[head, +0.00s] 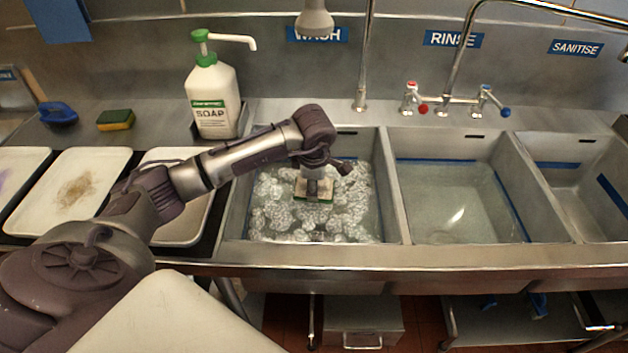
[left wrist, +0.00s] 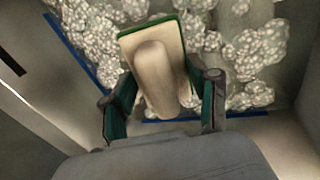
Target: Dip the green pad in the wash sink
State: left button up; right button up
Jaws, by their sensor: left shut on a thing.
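The green pad (head: 316,200) is a small cream block with a green edge and a pale handle. My left gripper (head: 319,180) is shut on its handle, and both fingers show on either side of it in the left wrist view (left wrist: 160,105). The pad (left wrist: 135,38) is over the foam inside the wash sink (head: 239,205), the leftmost basin, under the WASH label. It is low, at about foam level; I cannot tell how deep its underside sits. My right gripper is not in view.
The rinse sink (head: 455,200) and sanitise sink (head: 585,185) lie to the right, behind metal dividers. A soap bottle (head: 213,95), a green and yellow sponge (head: 115,120), a blue brush (head: 58,113) and several trays (head: 75,160) are to the left. A tap spout (head: 315,18) hangs above.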

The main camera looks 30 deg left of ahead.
pick_arm(q)
jog(key=s+b+x, duration=0.1)
jog(key=b+x, duration=0.3)
jog(key=x, duration=0.2)
jog(key=shift+d+f, duration=0.25)
jog(key=shift+d, duration=0.05)
dwell(0.5)
dwell(0.3)
jog(key=w+a+p+v, duration=0.1)
jog(key=w+p+v, duration=0.1)
jog(key=p+v, duration=0.4)
jog(key=w+a+r+p+v, duration=0.1)
jog(key=p+v, duration=0.4)
jog(key=v, duration=0.8)
jog(key=shift+w+r+p, duration=0.35)
jog(key=shift+r+p, duration=0.05)
jog(key=shift+a, duration=0.1)
dwell(0.5)
